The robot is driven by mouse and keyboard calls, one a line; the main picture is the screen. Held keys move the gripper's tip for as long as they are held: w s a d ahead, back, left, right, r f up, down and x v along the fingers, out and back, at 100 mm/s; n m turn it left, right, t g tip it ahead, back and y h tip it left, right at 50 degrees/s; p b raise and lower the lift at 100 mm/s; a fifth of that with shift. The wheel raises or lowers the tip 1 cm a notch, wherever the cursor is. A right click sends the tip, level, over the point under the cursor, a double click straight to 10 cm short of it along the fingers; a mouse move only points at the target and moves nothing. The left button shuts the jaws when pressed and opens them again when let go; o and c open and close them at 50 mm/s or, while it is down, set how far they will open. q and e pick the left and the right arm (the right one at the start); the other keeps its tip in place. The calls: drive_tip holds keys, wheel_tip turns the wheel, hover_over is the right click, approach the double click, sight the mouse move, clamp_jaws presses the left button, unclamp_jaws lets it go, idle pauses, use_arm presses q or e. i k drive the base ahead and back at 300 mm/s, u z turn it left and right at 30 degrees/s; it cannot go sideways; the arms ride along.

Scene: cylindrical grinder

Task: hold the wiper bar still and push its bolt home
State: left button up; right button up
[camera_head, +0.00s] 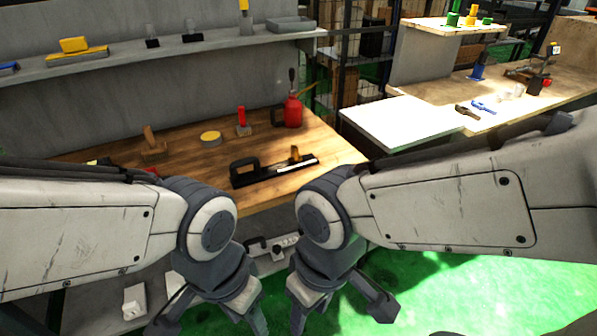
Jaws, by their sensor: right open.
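A black bar with a loop handle, which looks like the wiper bar (275,175), lies on the wooden bench top near its front right corner. A small amber-brown piece (295,153), possibly the bolt, stands up at the bar's right part; how deep it sits cannot be told. My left gripper (213,316) hangs at the bottom of the view, in front of and below the bench edge, fingers spread and empty. My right gripper (338,312) hangs beside it to the right, open and empty. Both are well apart from the bar.
Behind the bar stand a red oil can (292,112), a red-handled tool (242,122), a yellow-topped round tin (210,138) and a wooden-handled block (153,143). A wall shelf (130,63) runs above. A white-topped table (400,122) is at the right. Green floor (450,290) lies open at lower right.

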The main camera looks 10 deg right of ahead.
sight(296, 158)
drive_tip(key=u, duration=0.05)
drive_tip(key=k, duration=0.6)
drive_tip(key=z, duration=0.85)
drive_tip(key=i, duration=1.6)
drive_tip(key=u, duration=0.8)
drive_tip(key=i, duration=0.7)
drive_tip(key=u, duration=0.65)
